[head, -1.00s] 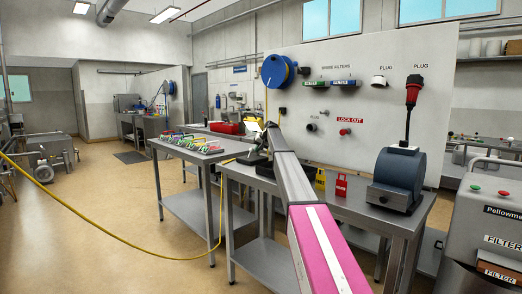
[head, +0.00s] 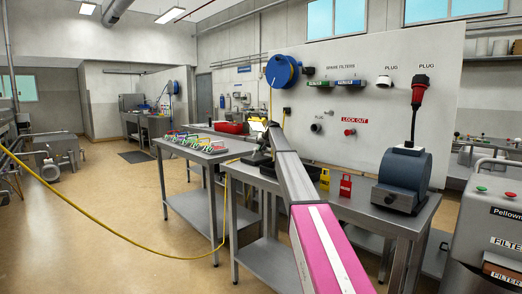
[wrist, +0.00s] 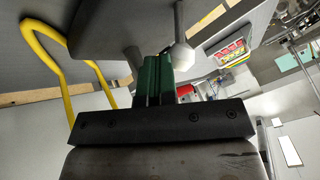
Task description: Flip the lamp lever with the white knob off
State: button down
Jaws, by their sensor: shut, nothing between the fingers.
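In the wrist view a white knob (wrist: 183,55) sits at the end of a short grey lever (wrist: 179,18) that comes from a dark grey housing (wrist: 105,25). My gripper (wrist: 157,62) has green fingers closed together and holds nothing. Its fingertips are just left of the white knob in the picture; I cannot tell whether they touch it. A second grey stub shows left of the fingers, partly hidden by them. In the head view my arm reaches to the bench, and the lever and knob cannot be made out there.
A yellow tube (wrist: 104,75) curves at the left of the wrist view. In the head view the metal bench (head: 385,213) carries a blue-grey drum machine (head: 405,172) and red and yellow lockout tags. A white panel (head: 365,75) stands behind. Floor at left is open, crossed by a yellow hose.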

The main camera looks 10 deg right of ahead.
aim_at(254, 149)
jog(key=shift+s+a, duration=0.1)
jog(key=a+t+h, duration=0.1)
jog(key=s+a+r+n+h, duration=0.1)
jog(key=shift+s+t+h, duration=0.3)
jog(key=shift+t, duration=0.1)
jog(key=s+a+n+t+h, duration=0.1)
jog(key=a+n+t+h, duration=0.1)
jog(key=t+h, duration=0.1)
jog(key=shift+s+a+f, duration=0.1)
jog(key=shift+s+a, duration=0.15)
jog(key=shift+s, duration=0.15)
jog(key=shift+w, duration=0.1)
jog(key=shift+r, duration=0.8)
